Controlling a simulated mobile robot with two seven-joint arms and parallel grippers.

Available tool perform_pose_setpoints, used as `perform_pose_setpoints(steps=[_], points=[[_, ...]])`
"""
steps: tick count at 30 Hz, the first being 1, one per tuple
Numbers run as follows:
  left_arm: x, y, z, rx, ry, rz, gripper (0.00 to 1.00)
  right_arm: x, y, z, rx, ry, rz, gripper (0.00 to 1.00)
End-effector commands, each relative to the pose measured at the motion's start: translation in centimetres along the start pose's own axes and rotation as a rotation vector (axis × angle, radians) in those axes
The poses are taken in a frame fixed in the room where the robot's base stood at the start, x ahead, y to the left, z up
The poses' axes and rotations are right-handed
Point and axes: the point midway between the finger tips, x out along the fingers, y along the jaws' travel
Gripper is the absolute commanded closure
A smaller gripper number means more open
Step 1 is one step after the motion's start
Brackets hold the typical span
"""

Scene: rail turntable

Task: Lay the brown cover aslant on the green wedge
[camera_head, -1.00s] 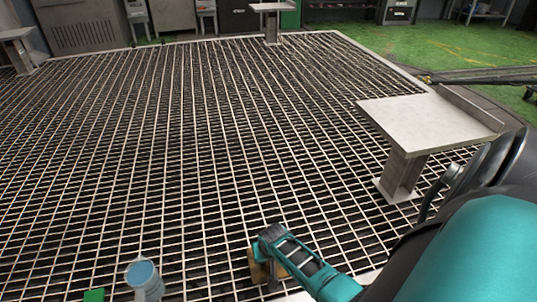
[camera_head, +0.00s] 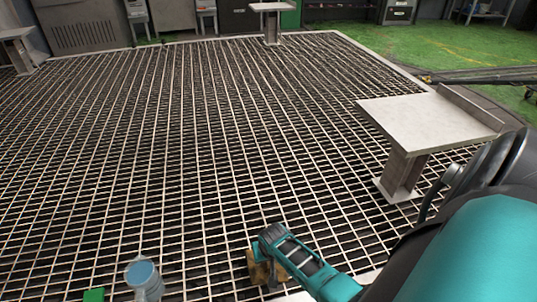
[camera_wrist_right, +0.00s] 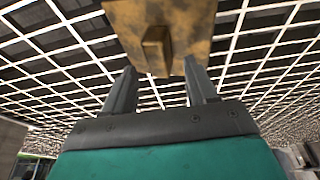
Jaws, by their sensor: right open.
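The brown cover (camera_wrist_right: 180,25) is a mottled tan-brown slab with a raised block-like grip on its face. In the right wrist view it lies just beyond the fingertips of my right gripper (camera_wrist_right: 160,68). The gripper is open, with one finger to each side of the grip and gaps between. In the head view the cover (camera_head: 258,272) shows partly beneath my right gripper (camera_head: 268,262), which hides much of it. A corner of the green wedge (camera_head: 94,295) shows at the bottom edge, left of the cover; the rest is cut off. My left gripper is not in view.
A pale blue round-topped object (camera_head: 143,278) stands between the green wedge and my right gripper. A metal side table (camera_head: 425,118) stands at the right. The open grating floor (camera_head: 180,150) stretches ahead.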

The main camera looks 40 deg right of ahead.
Motion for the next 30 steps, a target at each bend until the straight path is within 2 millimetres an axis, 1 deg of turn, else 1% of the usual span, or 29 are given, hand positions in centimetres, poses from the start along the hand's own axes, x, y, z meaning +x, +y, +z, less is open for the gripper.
perform_pose_setpoints(steps=[5, 8, 11, 18, 21, 24, 26, 30], points=[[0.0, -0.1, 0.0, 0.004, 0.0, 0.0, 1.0, 0.0, 0.0, 0.2, 0.0, -0.004, 0.001, 0.43], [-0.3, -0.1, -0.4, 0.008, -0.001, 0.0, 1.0, -0.6, 0.0, 0.1, 0.0, -0.004, 0.001, 0.43], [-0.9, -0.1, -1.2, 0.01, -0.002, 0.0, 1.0, -2.1, 0.0, 0.0, 0.0, -0.003, 0.0, 0.43], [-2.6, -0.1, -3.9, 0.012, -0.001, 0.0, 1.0, -7.6, 0.0, -0.1, 0.0, -0.001, 0.0, 0.43], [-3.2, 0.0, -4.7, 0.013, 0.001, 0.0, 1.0, -9.6, 0.0, 0.0, 0.0, -0.001, 0.0, 0.43], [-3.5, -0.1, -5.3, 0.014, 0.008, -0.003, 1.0, -11.2, 0.0, 0.0, 0.0, 0.0, 0.0, 0.43], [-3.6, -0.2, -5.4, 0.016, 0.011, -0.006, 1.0, -11.9, 0.0, 0.0, 0.0, 0.0, 0.0, 0.43], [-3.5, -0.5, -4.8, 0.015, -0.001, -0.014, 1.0, -12.8, 0.0, 0.0, 0.0, -0.001, 0.001, 0.43]])
